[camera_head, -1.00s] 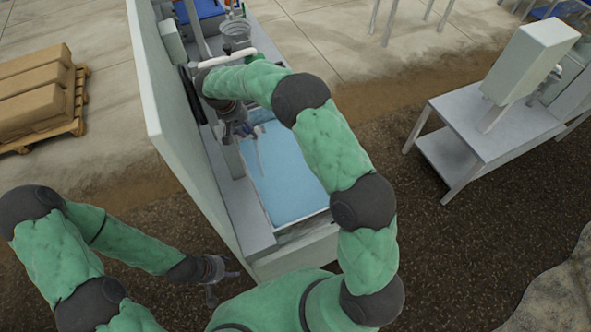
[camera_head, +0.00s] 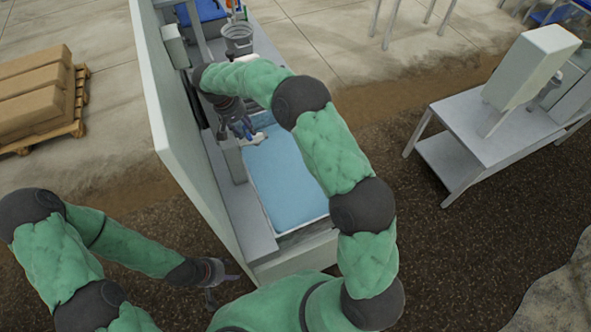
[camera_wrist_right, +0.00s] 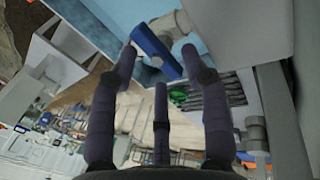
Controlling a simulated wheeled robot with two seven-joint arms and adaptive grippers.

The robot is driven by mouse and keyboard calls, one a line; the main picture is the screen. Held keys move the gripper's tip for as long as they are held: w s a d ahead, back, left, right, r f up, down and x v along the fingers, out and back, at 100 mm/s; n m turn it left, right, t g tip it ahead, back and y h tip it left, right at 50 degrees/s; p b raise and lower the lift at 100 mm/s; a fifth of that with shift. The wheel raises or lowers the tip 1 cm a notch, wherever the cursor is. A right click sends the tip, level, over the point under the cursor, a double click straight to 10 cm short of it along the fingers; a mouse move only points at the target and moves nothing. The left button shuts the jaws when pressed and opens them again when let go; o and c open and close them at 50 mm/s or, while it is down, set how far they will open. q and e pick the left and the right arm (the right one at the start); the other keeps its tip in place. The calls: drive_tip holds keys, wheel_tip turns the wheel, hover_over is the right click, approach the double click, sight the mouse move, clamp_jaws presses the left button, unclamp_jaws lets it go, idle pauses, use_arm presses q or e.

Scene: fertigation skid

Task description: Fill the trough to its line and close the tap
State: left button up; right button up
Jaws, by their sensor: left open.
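The trough (camera_head: 262,232) stands along the pale panel, with light blue water (camera_head: 285,180) in it. Its fill line cannot be made out. My right gripper (camera_head: 245,130) reaches over the trough's far left end. In the right wrist view its fingers (camera_wrist_right: 162,62) are spread around the blue tap handle (camera_wrist_right: 156,50), which lies between and just past the fingertips; I cannot tell whether they touch. The pale tap body (camera_wrist_right: 172,24) is beyond it, over the water. My left gripper (camera_head: 218,277) is open and empty, low beside the near end of the skid.
A tall pale panel (camera_head: 178,130) stands left of the trough. A grey bucket (camera_head: 238,40) is behind it. A grey table (camera_head: 480,135) with a box (camera_head: 530,65) is at right. Boxes (camera_head: 35,90) on a pallet lie at left.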

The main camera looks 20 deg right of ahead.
drive_tip(key=shift+s+r, duration=0.1)
drive_tip(key=shift+r, duration=0.3)
drive_tip(key=shift+s+d+r+p, duration=0.1)
drive_tip(key=shift+s+r+p, duration=0.2)
drive_tip(key=shift+r+p, duration=0.8)
drive_tip(key=shift+r, duration=0.65)
drive_tip(key=shift+c, duration=0.4)
